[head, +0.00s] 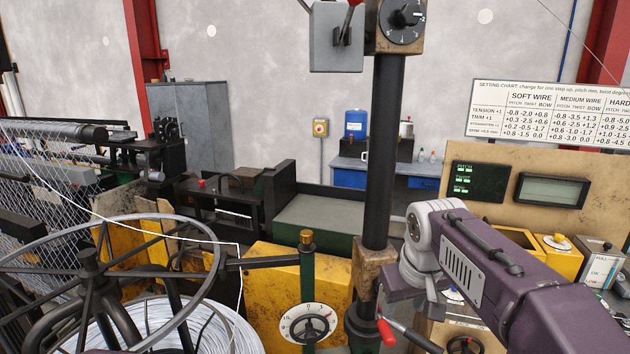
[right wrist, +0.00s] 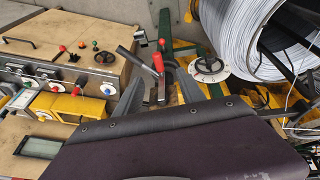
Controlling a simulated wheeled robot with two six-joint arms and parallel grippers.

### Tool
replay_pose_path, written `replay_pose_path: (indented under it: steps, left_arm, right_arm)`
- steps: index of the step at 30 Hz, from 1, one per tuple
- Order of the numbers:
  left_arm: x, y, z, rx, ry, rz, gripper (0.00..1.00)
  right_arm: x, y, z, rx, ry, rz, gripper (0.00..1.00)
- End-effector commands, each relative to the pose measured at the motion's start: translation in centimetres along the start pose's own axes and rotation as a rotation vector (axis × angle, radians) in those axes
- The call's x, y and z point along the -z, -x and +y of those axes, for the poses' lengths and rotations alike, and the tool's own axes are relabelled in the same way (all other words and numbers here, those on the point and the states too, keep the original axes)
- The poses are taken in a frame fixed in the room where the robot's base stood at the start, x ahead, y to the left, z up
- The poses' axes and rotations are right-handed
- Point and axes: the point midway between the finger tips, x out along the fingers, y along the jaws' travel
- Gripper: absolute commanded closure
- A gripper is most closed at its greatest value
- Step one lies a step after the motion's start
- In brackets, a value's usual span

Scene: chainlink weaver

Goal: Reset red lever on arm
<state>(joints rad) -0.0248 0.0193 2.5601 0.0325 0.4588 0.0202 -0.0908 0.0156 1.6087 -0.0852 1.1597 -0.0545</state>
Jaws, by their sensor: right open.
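A lever with a red grip (head: 385,331) shows low in the head view, close to the foot of the dark column. What appears to be the same red lever (right wrist: 157,62) stands between my right gripper's two grey fingers in the right wrist view. My right gripper (right wrist: 158,80) is open, with a finger on either side of the lever. I cannot tell whether either finger touches it. In the head view my purple right arm comes in from the lower right and its fingers are mostly hidden. Another red-handled lever (head: 354,4) is on a grey box higher up. My left gripper is not in view.
The dark column (head: 384,150) rises just left of my right arm. A white dial (head: 308,324) on a yellow housing (head: 265,275) and a wire coil (head: 180,325) under a wheel lie left. A control panel with screens (head: 552,190) stands right.

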Motion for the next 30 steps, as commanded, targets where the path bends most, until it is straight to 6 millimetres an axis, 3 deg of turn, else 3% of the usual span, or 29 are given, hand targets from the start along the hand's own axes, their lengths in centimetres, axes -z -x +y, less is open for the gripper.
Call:
replay_pose_path:
  steps: [1, 3, 6, 9, 12, 14, 18, 30]
  left_arm:
    - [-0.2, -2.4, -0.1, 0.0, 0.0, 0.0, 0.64]
    - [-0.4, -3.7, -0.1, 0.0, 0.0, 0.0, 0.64]
    - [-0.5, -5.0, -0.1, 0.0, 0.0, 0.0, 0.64]
    - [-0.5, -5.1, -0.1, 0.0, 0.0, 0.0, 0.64]
    - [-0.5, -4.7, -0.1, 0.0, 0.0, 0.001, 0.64]
    - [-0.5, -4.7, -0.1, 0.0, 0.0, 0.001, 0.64]
    - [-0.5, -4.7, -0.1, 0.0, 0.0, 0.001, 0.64]
    - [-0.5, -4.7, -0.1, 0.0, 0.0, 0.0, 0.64]
  right_arm:
    - [-3.3, -4.9, -0.4, 0.012, -0.017, -0.063, 0.53]
    - [-7.7, -9.8, -0.9, 0.03, -0.042, -0.143, 0.53]
    - [-14.3, -15.3, -2.0, 0.057, -0.084, -0.246, 0.53]
    - [-20.5, -18.2, -3.4, 0.079, -0.124, -0.325, 0.53]
    - [-24.7, -19.5, -4.5, 0.089, -0.157, -0.352, 0.53]
    - [-25.4, -20.1, -4.7, 0.088, -0.177, -0.329, 0.53]
    - [-23.5, -20.6, -4.5, 0.082, -0.193, -0.254, 0.53]
    - [-23.4, -20.6, -4.5, 0.082, -0.194, -0.255, 0.53]
